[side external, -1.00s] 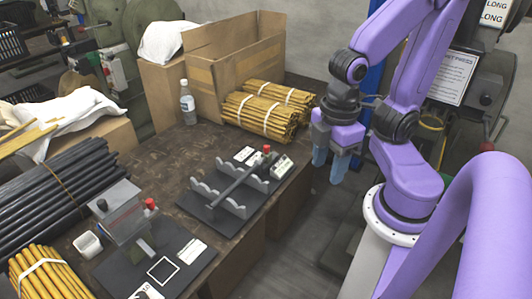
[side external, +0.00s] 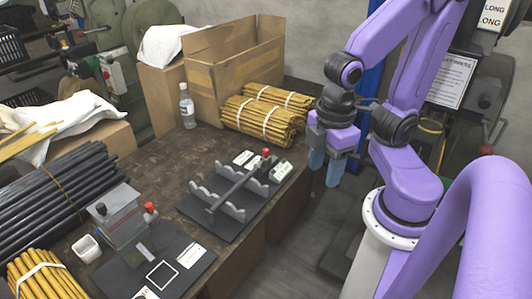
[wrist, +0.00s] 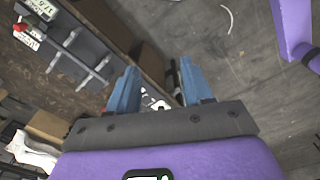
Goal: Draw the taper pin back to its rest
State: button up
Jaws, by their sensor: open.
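A black plate fixture (side external: 240,222) with grey notched racks (side external: 228,200) lies on the bench. Part of this fixture shows at upper left in the wrist view (wrist: 78,52). I cannot make out for certain which part is the taper pin. My gripper (side external: 326,172) is open and empty, with blue fingers pointing down, beyond the bench edge to the right of the fixture. Its fingers also show in the wrist view (wrist: 156,75).
A small press (side external: 122,210) with a red knob (side external: 150,207) and a black knob stands at front left. Bundled yellow rods (side external: 262,118), a cardboard box (side external: 232,60) and a bottle (side external: 187,105) stand at the back. Dark rods (side external: 50,190) lie left. Space around my gripper is clear.

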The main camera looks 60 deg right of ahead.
jog(key=w+m, duration=0.5)
jog(key=w, duration=0.5)
jog(key=m, duration=1.6)
send_over(266, 150)
notch_tip(266, 150, down, 9)
notch_tip(266, 150, down, 16)
jog(key=shift+f, duration=0.15)
jog(key=shift+d, duration=0.1)
grip_shut()
